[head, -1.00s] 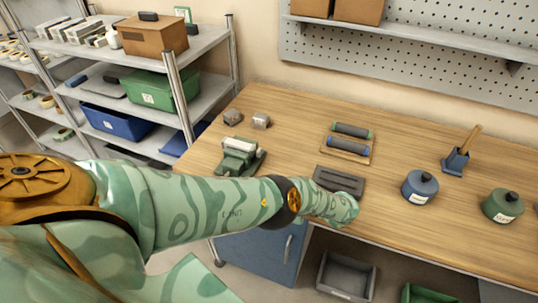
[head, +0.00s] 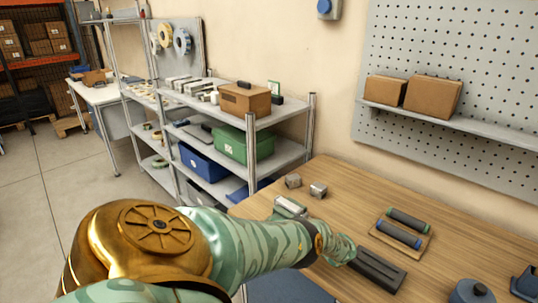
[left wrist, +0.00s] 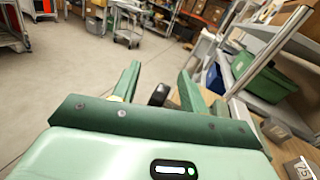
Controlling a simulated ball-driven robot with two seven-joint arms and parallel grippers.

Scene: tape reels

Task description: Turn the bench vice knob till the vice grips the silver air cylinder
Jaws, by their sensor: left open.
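The bench vice (head: 291,206) stands on the wooden bench in the head view, mostly hidden behind my left arm. A silver piece at its top is probably the air cylinder; I cannot tell whether the jaws touch it. In the left wrist view my left gripper (left wrist: 157,80) is open, with its two green fingers apart. A dark rounded thing (left wrist: 158,95), probably the vice knob, shows between the fingers, and I cannot tell whether they touch it. My right gripper is not in view.
Two small grey blocks (head: 317,190) sit behind the vice. A dark grey slotted block (head: 377,268) and a wooden tray with two rollers (head: 402,238) lie to the right. A shelf rack with a green bin (head: 230,145) stands at the bench's left end.

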